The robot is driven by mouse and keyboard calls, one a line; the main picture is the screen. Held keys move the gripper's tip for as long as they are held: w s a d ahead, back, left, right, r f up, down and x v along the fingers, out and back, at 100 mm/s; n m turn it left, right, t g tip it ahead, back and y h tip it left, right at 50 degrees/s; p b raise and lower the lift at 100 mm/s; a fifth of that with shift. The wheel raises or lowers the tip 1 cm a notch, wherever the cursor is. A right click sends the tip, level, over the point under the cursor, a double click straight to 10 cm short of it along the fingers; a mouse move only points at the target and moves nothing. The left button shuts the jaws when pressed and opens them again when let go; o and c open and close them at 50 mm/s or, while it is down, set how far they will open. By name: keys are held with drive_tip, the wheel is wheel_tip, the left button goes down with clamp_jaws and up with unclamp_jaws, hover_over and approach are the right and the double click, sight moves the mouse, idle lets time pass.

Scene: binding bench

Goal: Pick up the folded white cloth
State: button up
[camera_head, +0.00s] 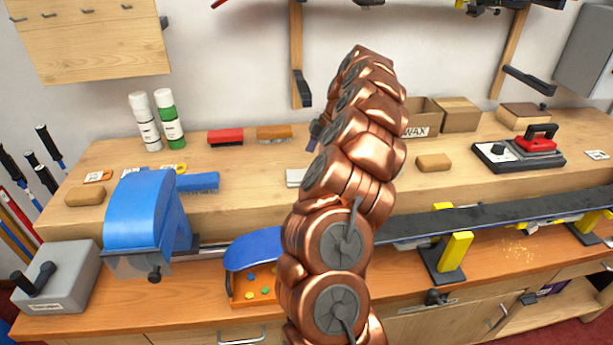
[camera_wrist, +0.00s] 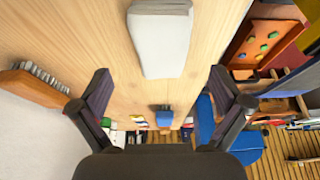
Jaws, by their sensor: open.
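The folded white cloth (camera_wrist: 160,42) lies flat on the wooden bench shelf, at the top middle of the wrist view. In the head view only a pale edge of it (camera_head: 294,177) shows just left of my arm, which hides the rest. My gripper (camera_wrist: 160,76) is open and empty, its two dark fingers spread to either side below the cloth in the wrist view. The cloth is beyond the fingertips and lies between their lines. I cannot tell the height between them. In the head view my gripper is mostly hidden behind my arm.
A wooden brush (camera_wrist: 38,86) lies left of my gripper by the wall. A blue brush (camera_head: 198,182) and blue machine (camera_head: 146,215) stand left. An orange tray (camera_head: 240,293) sits on the lower front. A ski on yellow supports (camera_head: 453,252) runs right.

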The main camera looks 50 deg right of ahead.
drive_tip(key=shift+a+f+p, duration=0.35)
drive_tip(key=shift+f+p, duration=0.1)
drive_tip(key=shift+p+x, duration=0.6)
drive_tip(key=shift+x, duration=1.15)
drive_tip(key=shift+c, duration=0.4)
drive_tip(key=c, duration=1.1)
drive_tip(key=shift+o, duration=0.2)
wheel_tip(320, 180, up, 10)
drive_tip(key=b, duration=0.3)
